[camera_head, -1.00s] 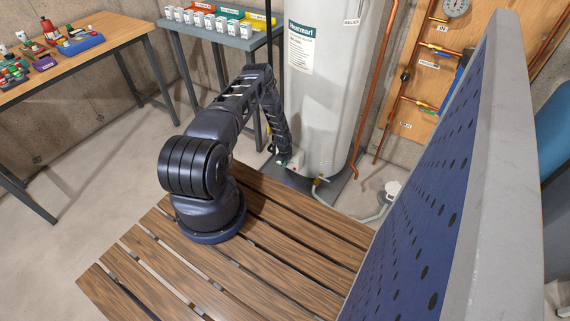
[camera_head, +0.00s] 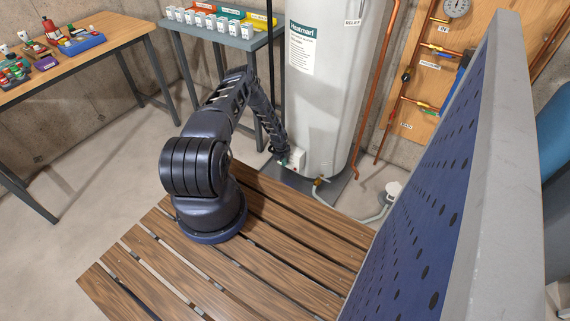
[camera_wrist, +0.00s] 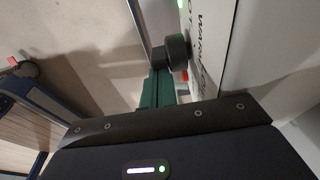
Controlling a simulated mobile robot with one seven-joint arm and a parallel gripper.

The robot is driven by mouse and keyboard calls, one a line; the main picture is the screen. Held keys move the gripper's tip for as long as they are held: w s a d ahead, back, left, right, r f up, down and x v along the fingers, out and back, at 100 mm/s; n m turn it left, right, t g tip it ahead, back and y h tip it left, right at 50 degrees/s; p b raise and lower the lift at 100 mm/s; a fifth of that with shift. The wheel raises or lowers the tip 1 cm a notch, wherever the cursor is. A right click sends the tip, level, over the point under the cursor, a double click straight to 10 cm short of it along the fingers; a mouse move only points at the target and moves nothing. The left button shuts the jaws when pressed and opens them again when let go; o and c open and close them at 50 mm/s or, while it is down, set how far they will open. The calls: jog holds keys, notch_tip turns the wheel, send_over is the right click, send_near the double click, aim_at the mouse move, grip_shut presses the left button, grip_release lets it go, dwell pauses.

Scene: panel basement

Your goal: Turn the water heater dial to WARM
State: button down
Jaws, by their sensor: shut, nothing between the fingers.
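The white water heater (camera_head: 322,90) stands upright behind my arm. Its small white control box (camera_head: 298,157) sits low on its side, partly covered by my gripper (camera_head: 284,160). In the wrist view the dial (camera_wrist: 178,52) is a dark round knob sticking out from the white panel (camera_wrist: 215,50). The lettering WARM and part of another word show on the panel, turned sideways. My gripper (camera_wrist: 161,60) is shut and empty, its dark tips beside the dial on the left. I cannot tell whether they touch it. The dial's pointer and setting are not readable.
A green light glows above the dial. Copper pipes (camera_head: 382,100) run right of the heater, and a drain valve (camera_head: 318,182) is below the box. A blue perforated panel (camera_head: 425,200) stands at the right. A bench of supplies (camera_head: 225,37) is behind left.

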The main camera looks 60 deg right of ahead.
jog(key=shift+w, duration=0.4)
jog(key=w, duration=0.2)
jog(key=shift+w, duration=0.3)
jog(key=shift+w+a+f, duration=0.15)
dwell(0.6)
jog(key=shift+r, duration=0.75)
